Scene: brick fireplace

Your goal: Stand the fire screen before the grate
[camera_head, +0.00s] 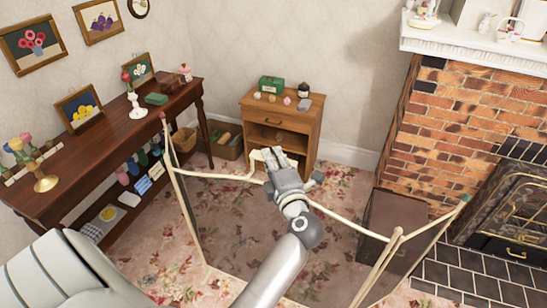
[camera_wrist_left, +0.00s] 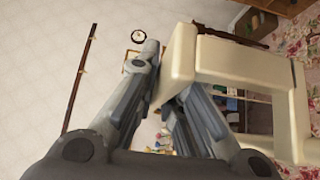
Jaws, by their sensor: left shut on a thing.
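The fire screen (camera_head: 345,219) has a cream frame with dark see-through panels and angled side wings. It stands upright on the floral carpet, left of the hearth. My left gripper (camera_head: 272,160) is at the middle of its top rail, shut on the cream handle. In the left wrist view the handle (camera_wrist_left: 245,61) shows large, beside and between the fingers (camera_wrist_left: 165,85). The grate (camera_head: 515,210) is a dark, ornate front in the brick fireplace at the right. The screen is apart from it. My right gripper is not in view.
Dark hearth tiles (camera_head: 470,280) lie before the fireplace. A brown box (camera_head: 395,215) stands on the floor between screen and bricks. A small wooden cabinet (camera_head: 283,127) stands behind the screen. A long dark table (camera_head: 95,150) with ornaments is close to the screen's left wing.

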